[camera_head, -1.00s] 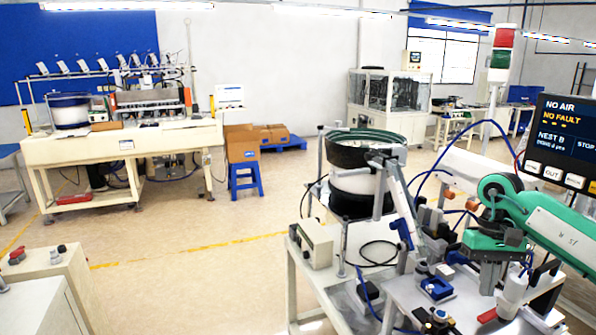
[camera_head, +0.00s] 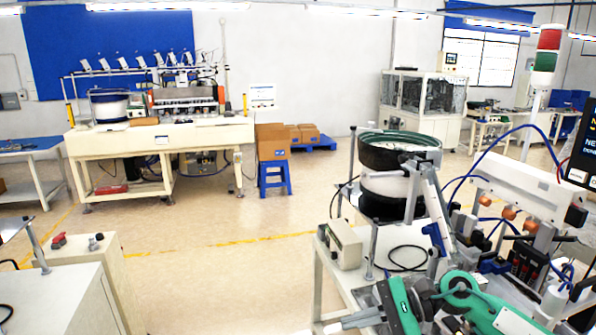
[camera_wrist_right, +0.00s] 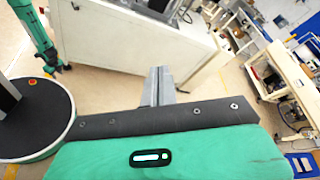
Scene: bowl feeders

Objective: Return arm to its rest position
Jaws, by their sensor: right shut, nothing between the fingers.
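My right arm (camera_head: 455,300), green and dark grey, lies low at the bottom right of the head view, in front of the feeder table. Its gripper (camera_head: 345,321) points left near the bottom edge. In the right wrist view the two grey fingers of the right gripper (camera_wrist_right: 158,84) are together and empty, above open floor. A green arm (camera_wrist_right: 38,35), apparently my left one, shows at the left of that view.
The feeder table (camera_head: 335,290) with its bowl feeder (camera_head: 390,165) and control box (camera_head: 340,243) stands close to the right arm. A white cabinet (camera_head: 75,285) is at lower left. The floor (camera_head: 215,280) between them is clear. A long workbench (camera_head: 150,140) stands behind.

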